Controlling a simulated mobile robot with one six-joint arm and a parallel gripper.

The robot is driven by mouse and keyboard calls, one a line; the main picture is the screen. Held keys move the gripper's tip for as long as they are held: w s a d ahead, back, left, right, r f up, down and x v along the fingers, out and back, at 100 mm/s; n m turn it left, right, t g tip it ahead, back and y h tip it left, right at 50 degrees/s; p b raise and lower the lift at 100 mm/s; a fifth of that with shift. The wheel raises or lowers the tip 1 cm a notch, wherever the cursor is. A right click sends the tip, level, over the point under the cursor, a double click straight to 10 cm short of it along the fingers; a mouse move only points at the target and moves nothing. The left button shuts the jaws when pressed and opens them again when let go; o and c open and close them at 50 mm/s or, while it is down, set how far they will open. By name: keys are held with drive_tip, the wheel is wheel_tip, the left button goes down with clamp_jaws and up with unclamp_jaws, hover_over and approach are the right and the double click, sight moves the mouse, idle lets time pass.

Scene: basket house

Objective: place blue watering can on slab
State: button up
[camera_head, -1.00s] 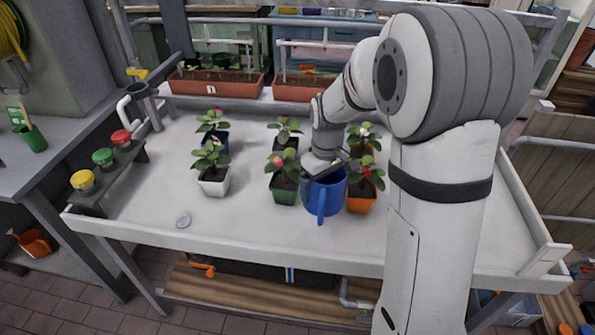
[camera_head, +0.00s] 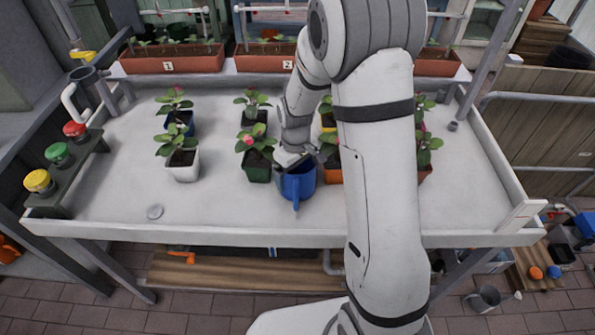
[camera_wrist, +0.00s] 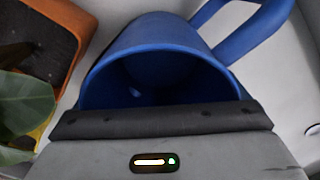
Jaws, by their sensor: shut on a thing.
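The blue watering can (camera_head: 298,186) is at the front middle of the white planting table (camera_head: 120,205), between a green pot (camera_head: 257,172) and an orange pot (camera_head: 331,173). My gripper (camera_head: 291,158) is at the can's upper rim, shut on it. In the wrist view, the can (camera_wrist: 155,35) shows its open mouth against my gripper (camera_wrist: 160,118), with its handle at upper right. Whether its base touches the table is unclear. I cannot tell for sure which surface is the slab.
A white pot (camera_head: 183,171) and other potted plants stand close by; my arm hides some. Planter boxes (camera_head: 170,62) line the back. The table's front left is mostly clear.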

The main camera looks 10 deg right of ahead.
drive_tip(key=shift+f, duration=0.25)
drive_tip(key=o, duration=0.7)
drive_tip(key=shift+r, duration=0.1)
